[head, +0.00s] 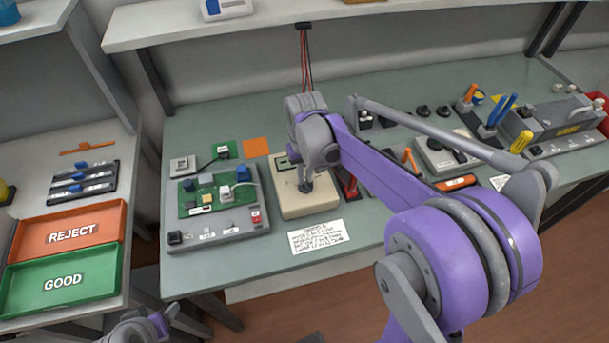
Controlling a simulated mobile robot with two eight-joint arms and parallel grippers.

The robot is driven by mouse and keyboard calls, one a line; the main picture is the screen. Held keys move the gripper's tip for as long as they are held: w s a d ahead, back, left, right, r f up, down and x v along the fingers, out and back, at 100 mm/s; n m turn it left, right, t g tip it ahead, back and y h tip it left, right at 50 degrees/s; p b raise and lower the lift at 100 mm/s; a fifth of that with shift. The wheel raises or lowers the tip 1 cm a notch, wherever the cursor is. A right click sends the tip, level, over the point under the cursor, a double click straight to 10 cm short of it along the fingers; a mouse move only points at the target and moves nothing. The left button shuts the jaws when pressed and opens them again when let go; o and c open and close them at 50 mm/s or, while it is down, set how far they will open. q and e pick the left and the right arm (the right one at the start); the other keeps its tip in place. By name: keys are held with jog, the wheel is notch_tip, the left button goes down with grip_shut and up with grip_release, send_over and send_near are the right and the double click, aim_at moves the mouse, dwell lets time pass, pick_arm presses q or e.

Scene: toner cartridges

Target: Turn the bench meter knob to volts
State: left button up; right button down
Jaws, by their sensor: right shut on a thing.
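The bench meter (318,204) is a beige box lying on the green-grey bench, left of the middle in the head view. Its small display shows at the far left part of its face. My right gripper (306,186) reaches down onto the meter's face and is shut on the knob there. The gripper covers the knob, so the setting it points to is hidden. Part of my left arm (140,327) shows at the bottom edge, apart from the bench; its finger state is unclear.
A grey test fixture with a green circuit board (212,196) stands just left of the meter. A printed note (318,236) lies in front. Tools and devices crowd the bench's right side.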

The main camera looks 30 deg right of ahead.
jog(key=shift+m, duration=0.3)
jog(key=c, duration=0.9)
grip_release()
notch_tip(320, 180, up, 11)
jog(key=shift+f+p, duration=0.1)
jog(key=shift+p, duration=0.25)
